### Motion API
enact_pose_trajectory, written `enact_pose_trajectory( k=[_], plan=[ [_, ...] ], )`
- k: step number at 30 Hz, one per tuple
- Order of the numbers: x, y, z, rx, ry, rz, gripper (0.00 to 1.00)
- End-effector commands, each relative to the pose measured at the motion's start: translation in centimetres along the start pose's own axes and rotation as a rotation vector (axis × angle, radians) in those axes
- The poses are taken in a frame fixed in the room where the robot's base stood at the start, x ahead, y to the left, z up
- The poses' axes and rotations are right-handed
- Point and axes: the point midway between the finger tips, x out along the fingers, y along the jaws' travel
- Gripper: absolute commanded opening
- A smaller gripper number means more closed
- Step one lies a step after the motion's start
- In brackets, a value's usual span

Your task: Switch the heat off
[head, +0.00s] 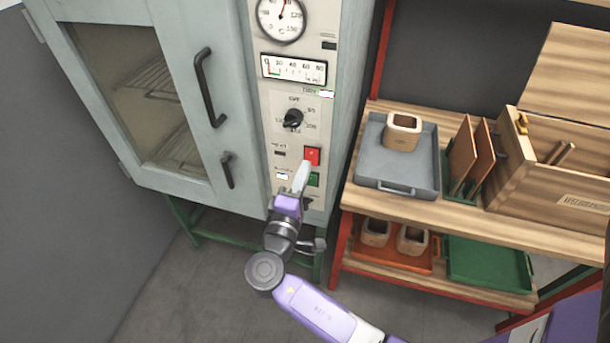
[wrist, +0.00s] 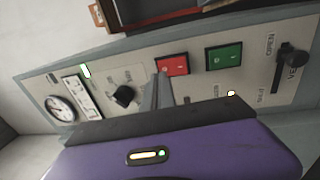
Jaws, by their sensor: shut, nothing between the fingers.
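The grey oven (head: 225,120) has a control panel on its right side. A red switch (head: 312,156) sits above a green switch (head: 313,179) on it. They also show in the wrist view, red (wrist: 172,64) and green (wrist: 223,57). A black rotary knob (head: 292,119) is above them, and shows in the wrist view (wrist: 124,95). My gripper (head: 303,168) is shut and empty, its tips in front of the panel just below the red switch. In the wrist view the fingers (wrist: 158,92) overlap the red switch's edge; whether they touch it I cannot tell.
A round dial (head: 281,18) and a strip meter (head: 294,69) are above the knob. Small lamps (wrist: 85,71) and (wrist: 231,93) look lit. A vent lever (wrist: 292,60) is beyond the green switch. A wooden shelf (head: 460,221) with trays stands to the right.

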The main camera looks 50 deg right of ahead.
Motion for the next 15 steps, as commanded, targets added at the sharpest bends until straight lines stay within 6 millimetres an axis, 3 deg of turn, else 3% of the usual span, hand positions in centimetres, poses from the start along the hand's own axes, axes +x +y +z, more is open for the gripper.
enact_pose_trajectory(
  k=[15],
  plan=[
    [-6.9,1.5,-0.1,0.0,0.004,0.001,0.0]
  ],
)
